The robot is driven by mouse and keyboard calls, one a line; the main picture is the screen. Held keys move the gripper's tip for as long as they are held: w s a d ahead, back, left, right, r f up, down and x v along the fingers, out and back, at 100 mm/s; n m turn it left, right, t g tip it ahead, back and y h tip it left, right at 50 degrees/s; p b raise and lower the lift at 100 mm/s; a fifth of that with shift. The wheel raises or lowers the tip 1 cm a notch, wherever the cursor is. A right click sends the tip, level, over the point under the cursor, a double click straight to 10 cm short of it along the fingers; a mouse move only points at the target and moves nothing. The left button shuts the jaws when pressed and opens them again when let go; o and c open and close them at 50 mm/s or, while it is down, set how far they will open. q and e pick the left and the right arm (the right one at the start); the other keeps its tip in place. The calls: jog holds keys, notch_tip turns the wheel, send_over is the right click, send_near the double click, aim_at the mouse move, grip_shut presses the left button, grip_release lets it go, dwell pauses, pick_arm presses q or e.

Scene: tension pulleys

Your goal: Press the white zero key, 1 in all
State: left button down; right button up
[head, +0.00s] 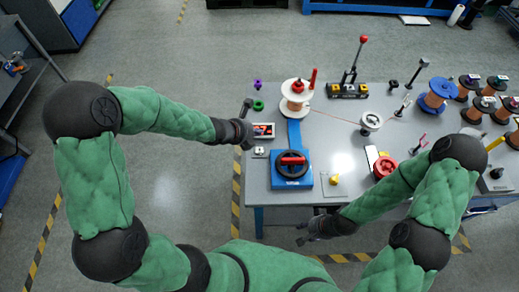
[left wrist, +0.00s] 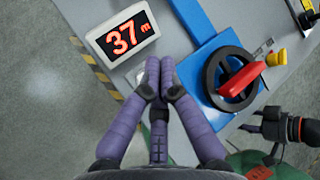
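The white zero key (head: 259,151) sits on the grey table near its left edge, just below a small display (head: 263,131). In the left wrist view a pale bit of the key (left wrist: 140,78) shows beside my left fingertips, which hide most of it. The display (left wrist: 122,38) reads 37 m in red. My left gripper (head: 248,142) is over the table's left edge by the key; its fingers are together and empty in the left wrist view (left wrist: 160,72). Whether it touches the key I cannot tell. My right gripper (head: 304,232) is off the table's front edge, fingers apart (left wrist: 258,140).
Right of the key is a blue block with a black handwheel and red handle (head: 292,166). A spool with red top (head: 296,95) stands behind it. Several more spools fill the right side.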

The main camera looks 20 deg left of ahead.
pick_arm(q)
jog(key=b, duration=0.6)
send_over(257, 150)
notch_tip(257, 150, down, 7)
jog(key=shift+f, duration=0.1)
jog(key=shift+f+b, duration=0.4)
jog(key=shift+f, duration=0.1)
jog(key=shift+f, duration=0.1)
dwell(0.6)
jog(key=shift+f+b, duration=0.3)
jog(key=shift+b, duration=0.25)
jog(key=shift+f+b, duration=0.4)
jog(key=shift+b, duration=0.1)
dwell(0.6)
jog(key=shift+r, duration=0.15)
jog(key=shift+r+p, duration=0.65)
jog(key=shift+r, duration=0.05)
